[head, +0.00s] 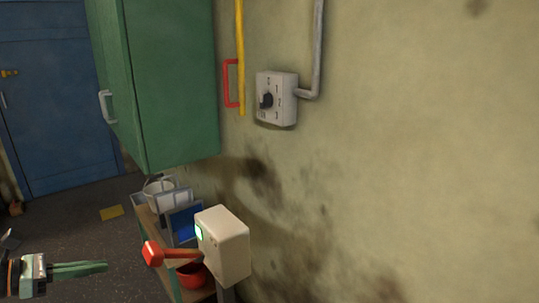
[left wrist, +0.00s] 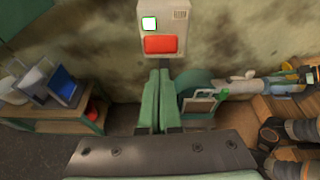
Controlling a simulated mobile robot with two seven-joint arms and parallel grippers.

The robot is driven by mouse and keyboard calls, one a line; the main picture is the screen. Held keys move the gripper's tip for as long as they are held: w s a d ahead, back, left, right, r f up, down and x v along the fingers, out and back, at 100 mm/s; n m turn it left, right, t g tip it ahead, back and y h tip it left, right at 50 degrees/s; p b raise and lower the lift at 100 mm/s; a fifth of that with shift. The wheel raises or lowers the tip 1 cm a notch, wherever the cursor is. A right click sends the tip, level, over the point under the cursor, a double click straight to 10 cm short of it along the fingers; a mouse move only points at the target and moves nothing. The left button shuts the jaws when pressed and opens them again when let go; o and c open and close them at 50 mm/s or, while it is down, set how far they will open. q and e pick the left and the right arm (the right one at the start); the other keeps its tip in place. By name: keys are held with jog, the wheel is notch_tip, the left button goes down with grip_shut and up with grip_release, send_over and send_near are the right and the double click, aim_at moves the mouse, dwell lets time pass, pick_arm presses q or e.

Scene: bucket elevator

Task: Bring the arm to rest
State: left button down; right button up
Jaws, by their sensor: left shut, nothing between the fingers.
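My left gripper (head: 103,266) is at the lower left of the head view, with its green fingers pointing right. In the left wrist view its fingers (left wrist: 160,73) lie together, shut and empty. A pale control box (head: 222,244) with a green-lit face and a red-ended lever (head: 153,254) stands to its right, with a gap between. The box also shows in the left wrist view (left wrist: 163,17), beyond the fingertips, with the red end (left wrist: 161,45) in front of it.
A green cabinet (head: 172,80) hangs above a low shelf with a white bucket (head: 158,187), blue-faced panels (head: 184,223) and a red bowl (head: 191,275). A switch box (head: 277,97) is on the wall. Floor left is mostly clear.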

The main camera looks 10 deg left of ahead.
pick_arm(q)
jog(key=s+d+f+n+t+y+p, duration=0.1)
jog(key=s+d+f+n+y, duration=0.15)
jog(key=f+n, duration=0.6)
jog(key=s+d+f+n+t+y, duration=0.2)
jog(key=d+f+n+y, duration=0.3)
jog(key=n, duration=0.6)
jog(key=s+d+f+n+t+p, duration=0.1)
jog(key=s+d+f+n, duration=0.1)
jog(key=f+n, duration=0.7)
jog(key=s+d+f+n+g, duration=0.2)
jog(key=s+d+f+n, duration=0.1)
jog(key=d+n, duration=0.3)
jog(key=s+d+f+n+g, duration=0.3)
jog(key=d+n, duration=0.4)
jog(key=d, duration=0.3)
jog(key=s+f, duration=0.1)
jog(key=s, duration=0.1)
jog(key=shift+s+d+p, duration=0.25)
jog(key=shift+s+p, duration=0.05)
jog(key=shift+h, duration=0.25)
